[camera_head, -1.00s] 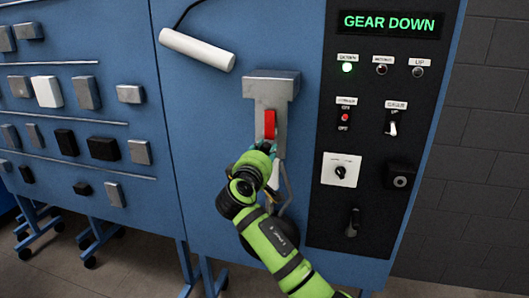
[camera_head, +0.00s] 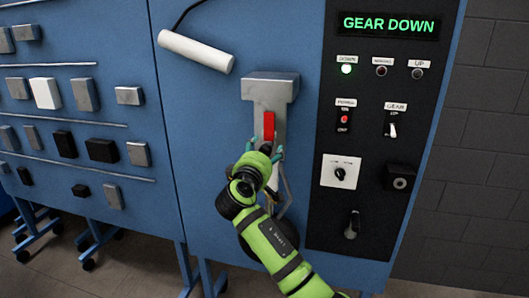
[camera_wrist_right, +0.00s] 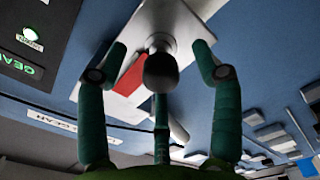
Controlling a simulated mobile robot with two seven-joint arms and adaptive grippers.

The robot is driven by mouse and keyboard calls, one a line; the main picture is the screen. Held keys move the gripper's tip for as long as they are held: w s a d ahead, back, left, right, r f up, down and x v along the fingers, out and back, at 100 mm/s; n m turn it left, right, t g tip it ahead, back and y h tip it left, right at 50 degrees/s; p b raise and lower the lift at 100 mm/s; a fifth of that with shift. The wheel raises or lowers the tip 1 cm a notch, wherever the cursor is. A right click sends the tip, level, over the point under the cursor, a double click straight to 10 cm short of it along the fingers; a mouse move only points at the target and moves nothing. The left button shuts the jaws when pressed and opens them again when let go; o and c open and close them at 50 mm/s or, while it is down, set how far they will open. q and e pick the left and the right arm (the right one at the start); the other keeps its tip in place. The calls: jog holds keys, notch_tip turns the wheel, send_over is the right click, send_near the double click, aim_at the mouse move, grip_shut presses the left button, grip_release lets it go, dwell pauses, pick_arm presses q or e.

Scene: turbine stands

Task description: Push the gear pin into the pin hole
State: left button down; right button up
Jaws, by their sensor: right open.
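A grey metal bracket (camera_head: 271,88) is fixed to the blue panel, with a red strip (camera_head: 269,125) hanging on its front. In the right wrist view, a dark round knob (camera_wrist_right: 161,72) stands out from the bracket (camera_wrist_right: 180,22) next to the red strip (camera_wrist_right: 130,78). The knob looks like the end of the gear pin; its shaft and the pin hole are hidden. My right gripper (camera_head: 265,149) is just below the red strip. In the wrist view its teal fingers (camera_wrist_right: 160,62) are open and spread around the knob, without clear contact. My left gripper is not in view.
A black control panel (camera_head: 375,215) with switches and a lit GEAR DOWN display (camera_head: 389,25) is at the right. A white cylinder (camera_head: 196,51) hangs at upper left. A blue rack with grey and black blocks (camera_head: 102,150) stands at the left.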

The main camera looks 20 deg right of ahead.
jog(key=shift+a, duration=0.1)
jog(key=p+v, duration=0.1)
jog(key=v, duration=0.6)
jog(key=shift+p, duration=0.4)
jog(key=shift+f, duration=0.1)
